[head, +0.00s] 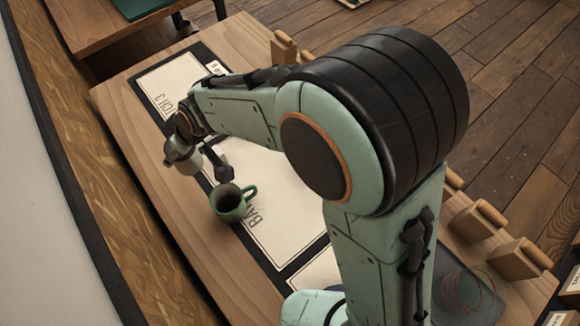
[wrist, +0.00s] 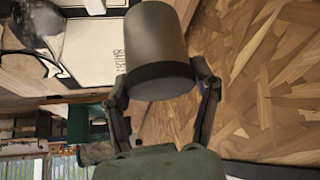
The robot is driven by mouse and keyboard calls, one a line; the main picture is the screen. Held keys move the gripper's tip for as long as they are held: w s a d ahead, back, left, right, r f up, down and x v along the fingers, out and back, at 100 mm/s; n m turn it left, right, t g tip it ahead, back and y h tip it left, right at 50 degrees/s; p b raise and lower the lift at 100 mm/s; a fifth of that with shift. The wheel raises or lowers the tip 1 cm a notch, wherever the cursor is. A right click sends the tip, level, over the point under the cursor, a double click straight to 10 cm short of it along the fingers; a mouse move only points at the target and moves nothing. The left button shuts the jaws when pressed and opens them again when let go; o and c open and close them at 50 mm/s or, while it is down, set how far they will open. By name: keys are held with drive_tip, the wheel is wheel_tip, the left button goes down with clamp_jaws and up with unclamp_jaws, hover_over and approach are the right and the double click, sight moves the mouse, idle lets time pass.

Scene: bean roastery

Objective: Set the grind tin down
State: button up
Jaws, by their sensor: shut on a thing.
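The grind tin is a grey-brown cylinder (wrist: 158,48), held between the two fingers of my gripper (wrist: 163,86) in the wrist view. The fingers touch it on both sides. In the head view the tin (head: 184,160) shows small below my wrist, near the left edge of the wooden table (head: 170,215). My gripper (head: 196,150) is partly hidden there. I cannot tell how far the tin's base is above the table.
Wooden blocks (head: 478,222) line the right table edge. A wood-chip-board surface (head: 95,190) runs along the left.

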wheel_tip(320, 180, up, 3)
drive_tip(key=shift+r, duration=0.2)
drive_tip(key=shift+w+d+r, duration=0.15)
drive_tip(key=shift+w+d, duration=0.25)
drive_tip(key=shift+d, duration=0.2)
drive_tip(key=w+d+m, duration=0.1)
drive_tip(key=w+d, duration=0.2)
drive_tip(key=d, duration=0.7)
drive_tip(key=w+d, duration=0.2)
drive_tip(key=d, duration=0.9)
drive_tip(key=s+d+m+t, duration=0.1)
drive_tip(key=s+d, duration=0.3)
drive_tip(key=d, duration=0.5)
drive_tip(key=s+d+m, duration=0.1)
drive_tip(key=s+d, duration=0.4)
drive_tip(key=d, duration=0.4)
drive_tip(key=shift+h, duration=0.3)
drive_tip(key=f, duration=1.7)
drive_tip(key=shift+w+f, duration=0.3)
drive_tip(key=shift+w, duration=0.1)
drive_tip(key=shift+f, duration=0.15)
